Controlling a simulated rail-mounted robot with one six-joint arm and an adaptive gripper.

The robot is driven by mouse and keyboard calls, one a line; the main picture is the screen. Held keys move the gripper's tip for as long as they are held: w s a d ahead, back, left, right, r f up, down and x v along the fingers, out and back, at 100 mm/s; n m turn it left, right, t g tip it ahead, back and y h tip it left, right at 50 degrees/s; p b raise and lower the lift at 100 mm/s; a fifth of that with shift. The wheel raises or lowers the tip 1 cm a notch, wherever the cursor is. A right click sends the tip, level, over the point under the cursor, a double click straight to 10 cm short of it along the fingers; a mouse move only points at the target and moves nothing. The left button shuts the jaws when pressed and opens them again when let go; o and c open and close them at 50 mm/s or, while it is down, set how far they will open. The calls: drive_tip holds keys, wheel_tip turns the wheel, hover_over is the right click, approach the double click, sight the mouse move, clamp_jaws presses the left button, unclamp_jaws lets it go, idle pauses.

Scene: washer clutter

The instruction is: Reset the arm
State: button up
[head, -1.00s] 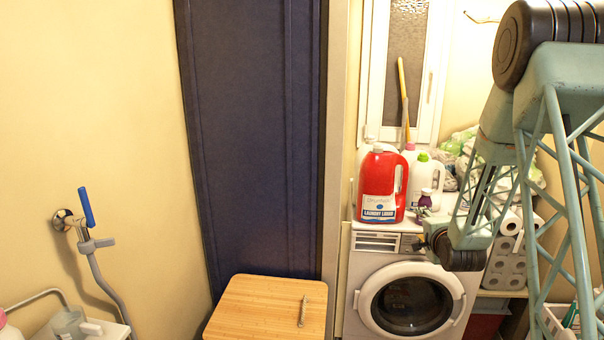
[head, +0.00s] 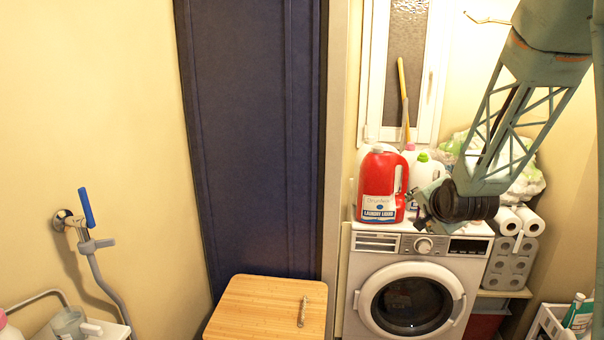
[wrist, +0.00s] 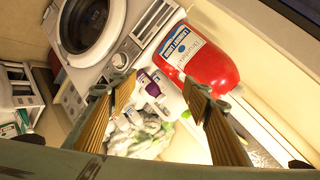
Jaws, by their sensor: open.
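My gripper (head: 428,208) is in front of the top of the washing machine (head: 412,290), to the right of the red laundry liquid bottle (head: 381,187) in the head view. In the wrist view my gripper (wrist: 160,95) is open, its two ribbed fingers spread with nothing held between them. Between and beyond the fingers I see the red bottle (wrist: 205,62), a small purple-and-white bottle (wrist: 149,84) and part of the washing machine (wrist: 97,25). The small bottle is hidden behind my gripper in the head view.
A wooden-topped surface (head: 262,308) with a small stick-like object (head: 302,312) is at the bottom centre. Toilet rolls (head: 512,262) are stacked right of the washer. A white basket (head: 550,322) with bottles is at lower right. A blue door (head: 255,130) stands left of the washer.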

drive_tip(key=s+a+r+n+g, duration=0.1)
drive_tip(key=s+a+r+n, duration=0.15)
drive_tip(key=s, duration=0.35)
drive_tip(key=s+a+r+n+g, duration=0.1)
drive_tip(key=s+a+r, duration=0.1)
drive_tip(key=s+r, duration=0.3)
drive_tip(key=s+a+r+n+g, duration=0.1)
drive_tip(key=s+a+n, duration=0.2)
drive_tip(key=s, duration=1.2)
drive_tip(key=s+a+r+n+g+y, duration=0.1)
drive_tip(key=s+a+n+g, duration=0.1)
drive_tip(key=s, duration=1.3)
drive_tip(key=s+a+r+n+g, duration=0.1)
drive_tip(key=s+a+n, duration=0.3)
drive_tip(key=s, duration=1.1)
drive_tip(key=shift+a+r+g+y, duration=0.3)
drive_tip(key=shift+a+g, duration=0.3)
drive_tip(key=shift+g, duration=0.1)
drive_tip(key=shift+n, duration=0.25)
